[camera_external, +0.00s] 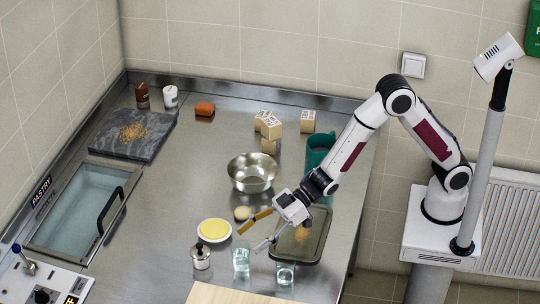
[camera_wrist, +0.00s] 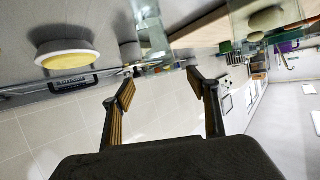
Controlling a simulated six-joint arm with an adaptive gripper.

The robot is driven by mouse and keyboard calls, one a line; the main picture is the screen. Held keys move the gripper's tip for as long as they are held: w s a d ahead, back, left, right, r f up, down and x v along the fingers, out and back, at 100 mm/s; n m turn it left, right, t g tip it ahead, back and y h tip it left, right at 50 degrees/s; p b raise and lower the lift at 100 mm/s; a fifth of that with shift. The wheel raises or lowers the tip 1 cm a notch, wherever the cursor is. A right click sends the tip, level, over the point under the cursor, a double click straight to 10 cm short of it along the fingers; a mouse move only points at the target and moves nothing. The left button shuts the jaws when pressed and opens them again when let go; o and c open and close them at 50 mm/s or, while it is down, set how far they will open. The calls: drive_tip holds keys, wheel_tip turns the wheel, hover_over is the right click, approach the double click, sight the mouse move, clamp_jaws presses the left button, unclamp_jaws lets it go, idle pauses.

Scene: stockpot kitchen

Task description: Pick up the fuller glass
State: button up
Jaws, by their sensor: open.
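Two clear glasses with bluish water stand near the front of the steel counter in the external view: a left glass (camera_external: 241,260) and a right glass (camera_external: 285,273). The water looks higher in the left glass, but the small picture leaves this uncertain. My gripper (camera_external: 252,237) is open and empty, just behind and above the glasses, its fingers pointing left. In the wrist view my gripper (camera_wrist: 160,84) shows two spread fingers with nothing between them. A clear glass (camera_wrist: 150,32) shows beyond them near the top, cut off by the frame edge.
A white dish with yellow contents (camera_external: 214,230) and a metal-lidded jar (camera_external: 201,257) stand left of the glasses. A dark tray (camera_external: 312,246) lies right, a steel bowl (camera_external: 252,172) behind, and a wooden board (camera_external: 225,295) in front.

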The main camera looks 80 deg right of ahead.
sight(233, 254)
drive_tip(key=shift+a, duration=0.1)
idle(0.3)
drive_tip(key=shift+w+a+f, duration=0.8)
drive_tip(key=shift+a+f, duration=0.2)
drive_tip(key=shift+f, duration=0.05)
drive_tip(key=shift+x, duration=1)
drive_tip(key=shift+r, duration=0.1)
drive_tip(key=c, duration=1.4)
